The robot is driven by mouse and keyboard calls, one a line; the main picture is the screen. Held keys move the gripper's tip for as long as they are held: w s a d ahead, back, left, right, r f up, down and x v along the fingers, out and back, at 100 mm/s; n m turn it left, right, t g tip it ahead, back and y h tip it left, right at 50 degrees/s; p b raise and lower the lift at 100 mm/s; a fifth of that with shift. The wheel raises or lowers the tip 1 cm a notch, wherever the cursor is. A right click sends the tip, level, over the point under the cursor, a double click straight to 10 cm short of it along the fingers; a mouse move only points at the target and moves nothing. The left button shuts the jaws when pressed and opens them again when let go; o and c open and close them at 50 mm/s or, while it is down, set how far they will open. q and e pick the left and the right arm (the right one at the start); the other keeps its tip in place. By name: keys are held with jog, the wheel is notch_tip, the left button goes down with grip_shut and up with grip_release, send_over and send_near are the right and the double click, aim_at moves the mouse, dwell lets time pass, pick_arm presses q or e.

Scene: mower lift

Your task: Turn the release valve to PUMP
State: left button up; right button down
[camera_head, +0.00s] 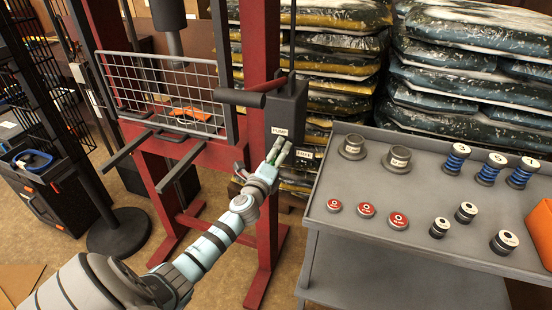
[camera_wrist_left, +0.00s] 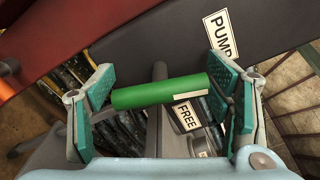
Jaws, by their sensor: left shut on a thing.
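The release valve's green handle (camera_wrist_left: 160,92) lies across the left wrist view between the green finger pads of my left gripper (camera_wrist_left: 165,98). My left gripper is shut on the handle, with a pad at each end. A pale strip shows on the handle's right part. In the head view my left gripper (camera_head: 281,152) is at the front of the dark pump box (camera_head: 287,108), mostly covering the handle. My right gripper is not in view.
A red press frame (camera_head: 259,45) with a wire guard (camera_head: 165,85) stands behind my left arm. A grey cart (camera_head: 365,225) with several rings, caps and springs is at the right. Stacked bags (camera_head: 470,75) fill the back. Floor shows at lower left.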

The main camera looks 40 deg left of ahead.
pick_arm(q)
jog(key=shift+w+r+n+b, duration=0.15)
jog(key=shift+n+b, duration=0.1)
jog(key=shift+n, duration=0.5)
jog(key=shift+s+r+n+b, duration=0.1)
jog(key=shift+r+n+b, duration=0.1)
jog(key=shift+n, duration=0.55)
jog(key=o, duration=1)
jog(key=shift+w+f, duration=0.1)
jog(key=shift+c, duration=0.2)
jog(key=shift+d, duration=0.1)
jog(key=shift+s, duration=0.25)
jog(key=v, duration=1.1)
jog(key=shift+s+d, duration=0.15)
jog(key=shift+s, duration=0.15)
